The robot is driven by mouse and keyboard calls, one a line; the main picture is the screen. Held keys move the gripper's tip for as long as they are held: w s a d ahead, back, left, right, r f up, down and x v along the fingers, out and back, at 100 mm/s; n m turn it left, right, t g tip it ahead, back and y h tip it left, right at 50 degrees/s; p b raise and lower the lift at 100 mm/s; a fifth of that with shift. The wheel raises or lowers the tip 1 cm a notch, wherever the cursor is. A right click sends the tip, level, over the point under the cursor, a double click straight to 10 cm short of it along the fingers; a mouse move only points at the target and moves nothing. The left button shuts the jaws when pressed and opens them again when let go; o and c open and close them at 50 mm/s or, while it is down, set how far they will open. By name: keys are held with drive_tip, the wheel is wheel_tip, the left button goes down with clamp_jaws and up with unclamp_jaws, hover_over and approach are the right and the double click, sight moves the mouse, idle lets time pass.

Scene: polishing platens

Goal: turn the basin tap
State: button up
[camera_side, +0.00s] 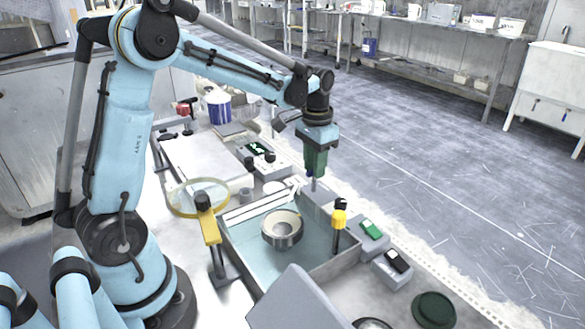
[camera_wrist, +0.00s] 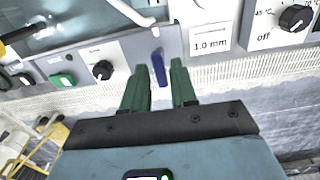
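The basin (camera_side: 345,268) is a rectangular tray of clear water with a metal ring in it, in the middle of the side view. A blue lever (camera_wrist: 159,68), which looks like the tap handle, stands out from a grey panel beside a "1.0 mm" label in the wrist view. My gripper (camera_side: 314,178) points down at the basin's far edge. In the wrist view its two green fingers (camera_wrist: 160,66) are apart, with the blue lever between their tips. A gap shows on each side, so contact is not visible. In the side view the lever is mostly hidden by my gripper.
A black knob (camera_wrist: 103,70) and a green switch (camera_wrist: 62,80) are left of the lever; a dial (camera_wrist: 295,18) is at right. A yellow-topped post (camera_side: 338,217) stands at the basin's right. A magnifier on a yellow arm (camera_side: 209,228) stands at its left.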

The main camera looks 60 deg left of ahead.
drive_tip(key=shift+o, duration=0.7)
wheel_tip(320, 180, up, 12)
idle(0.4)
drive_tip(key=s+d+f+t, duration=0.3)
drive_tip(key=s+d, duration=0.1)
drive_tip(key=s, duration=0.2)
drive_tip(key=s+d+f+t, duration=0.4)
drive_tip(key=s+d, duration=0.1)
drive_tip(key=s, duration=0.2)
drive_tip(key=shift+r, duration=0.1)
idle(1.3)
